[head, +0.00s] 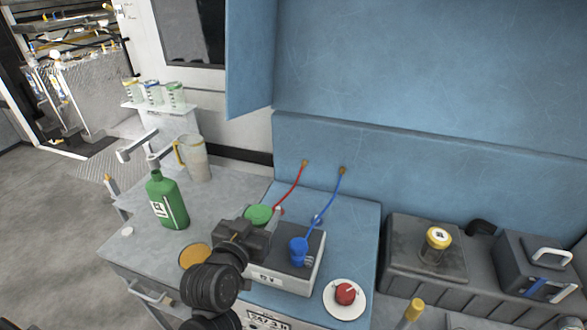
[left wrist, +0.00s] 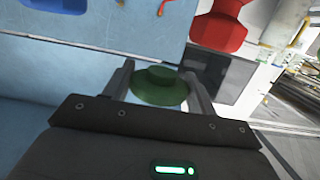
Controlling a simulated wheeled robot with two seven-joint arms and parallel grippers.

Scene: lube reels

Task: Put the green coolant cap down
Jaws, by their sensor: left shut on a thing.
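The green coolant cap (head: 258,215) is a round, brimmed disc. My left gripper (head: 251,226) is shut on it and holds it near the back left corner of the grey box with the blue nozzle. In the left wrist view the cap (left wrist: 160,87) sits between the two fingers (left wrist: 160,88). I cannot tell how high it is above the surface below. A green bottle (head: 167,205) with a white label stands upright on the grey worktop at the left. My right gripper is not in view.
The blue nozzle (head: 299,247) with its blue hose stands on the grey box (head: 310,275). A red part (left wrist: 220,28) shows in the wrist view. A jug (head: 195,160) stands behind the bottle. A red knob (head: 345,293) is at the front right. The worktop (head: 150,255) has bare room around the bottle.

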